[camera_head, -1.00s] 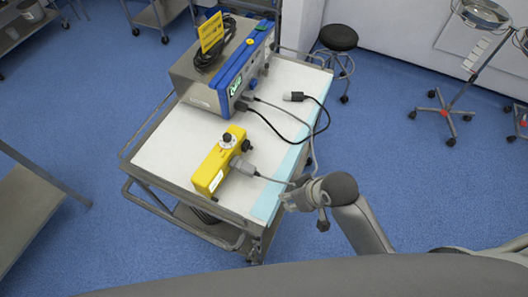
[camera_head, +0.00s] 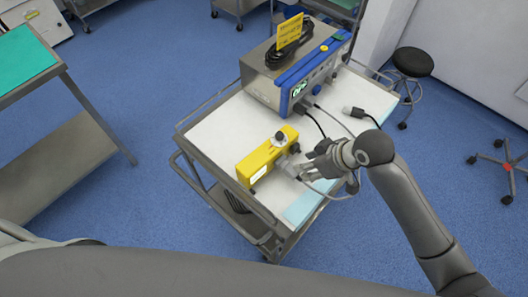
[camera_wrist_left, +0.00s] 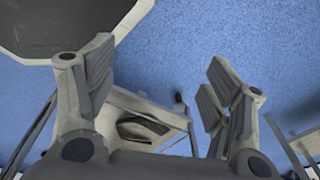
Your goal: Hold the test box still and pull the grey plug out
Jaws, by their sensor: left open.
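The yellow test box (camera_head: 262,163) lies on the white top of a metal trolley, with a dark knob on its upper side. The grey plug (camera_head: 290,169) shows at the box's right side, partly hidden by my right gripper. My right gripper (camera_head: 307,170) is beside the plug, its fingers towards it. I cannot tell whether they touch it or how far they are apart. My left gripper (camera_wrist_left: 160,90) shows only in the left wrist view. Its fingers are spread wide and empty, away from the box, with blue floor behind.
A grey and blue device (camera_head: 290,75) with a yellow sign and coiled black cable stands at the trolley's back. A black cable with a loose connector (camera_head: 352,111) lies at the right. A stool (camera_head: 412,62) stands behind. The trolley's (camera_head: 215,133) left part is clear.

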